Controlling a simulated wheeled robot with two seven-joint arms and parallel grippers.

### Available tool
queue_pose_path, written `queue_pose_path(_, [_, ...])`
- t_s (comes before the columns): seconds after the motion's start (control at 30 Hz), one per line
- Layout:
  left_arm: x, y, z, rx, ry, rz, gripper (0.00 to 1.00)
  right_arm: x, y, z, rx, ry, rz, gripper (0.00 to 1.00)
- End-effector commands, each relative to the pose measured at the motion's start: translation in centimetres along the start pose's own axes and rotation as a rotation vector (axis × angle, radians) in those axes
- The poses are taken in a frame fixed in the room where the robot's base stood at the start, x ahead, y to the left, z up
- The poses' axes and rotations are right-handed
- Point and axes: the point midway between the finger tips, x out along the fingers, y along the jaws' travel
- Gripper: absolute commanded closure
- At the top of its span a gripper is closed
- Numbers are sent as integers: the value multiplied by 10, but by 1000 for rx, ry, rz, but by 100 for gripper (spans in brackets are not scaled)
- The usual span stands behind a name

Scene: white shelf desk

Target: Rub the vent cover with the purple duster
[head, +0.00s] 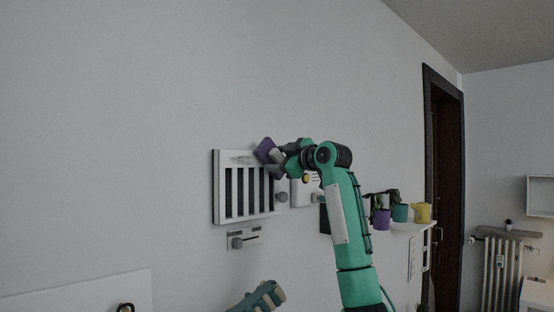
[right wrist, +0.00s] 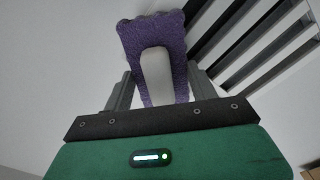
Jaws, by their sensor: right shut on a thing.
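The vent cover (head: 246,192) is a white frame with dark upright slots on the wall, left of centre in the head view. It also shows at the top right of the right wrist view (right wrist: 236,62). The purple duster (head: 264,150) is at the vent's upper right corner; I cannot tell whether it touches. In the right wrist view the duster's purple head (right wrist: 150,35) points away from me. My right gripper (head: 283,157) is shut on the duster's pale handle (right wrist: 157,75), which sits between the grey fingers. My left gripper cannot be made out.
A grey knob on a small wall plate (head: 238,242) is below the vent. A white box with a yellow button (head: 306,179) is just right of it, partly behind my arm.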

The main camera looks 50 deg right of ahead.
Motion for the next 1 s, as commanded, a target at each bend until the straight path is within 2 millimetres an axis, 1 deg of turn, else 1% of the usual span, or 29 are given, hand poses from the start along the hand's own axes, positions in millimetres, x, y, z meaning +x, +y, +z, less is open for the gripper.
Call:
queue_pose_path(0.4, [2,0,0,0,0,0,64,-2,-23,-24,-2,1,-2,60])
queue_pose_path(0.67, [2,0,0,0,0,0,64,-2,-28,-31,-1,1,-1,60])
queue_pose_path(1.0, [0,0,0,0,0,0,64,1,-48,-51,-1,2,-2,60])
